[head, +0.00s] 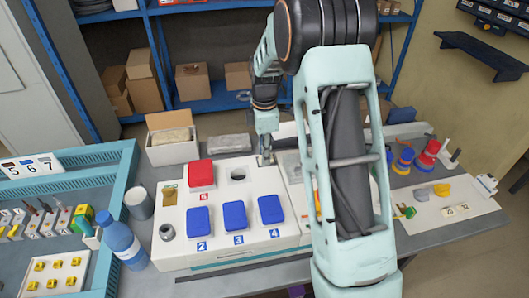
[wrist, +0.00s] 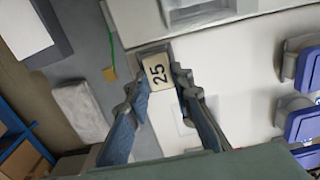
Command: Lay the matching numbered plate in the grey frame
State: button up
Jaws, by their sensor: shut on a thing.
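In the wrist view the plate is between the two fingertips, over the edge of the white surface. In the head view my gripper (head: 265,158) is at the back of the white socket box, behind the blue lids. A pale grey, square-edged frame (wrist: 203,20) shows at the top of the wrist view, apart from the plate and cut off by the picture edge.
The white box (head: 175,240) carries a red lid (head: 201,174) and blue lids marked 2, 3 and 4 (head: 271,210). A blue bottle (head: 122,240) and grey cup (head: 140,203) stand left. An open carton (head: 172,140) and grey block (head: 229,143) stand behind.

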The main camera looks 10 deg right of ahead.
jog(key=shift+f, duration=0.3)
jog(key=o, duration=1)
notch_tip(320, 180, up, 19)
jog(key=p, duration=0.5)
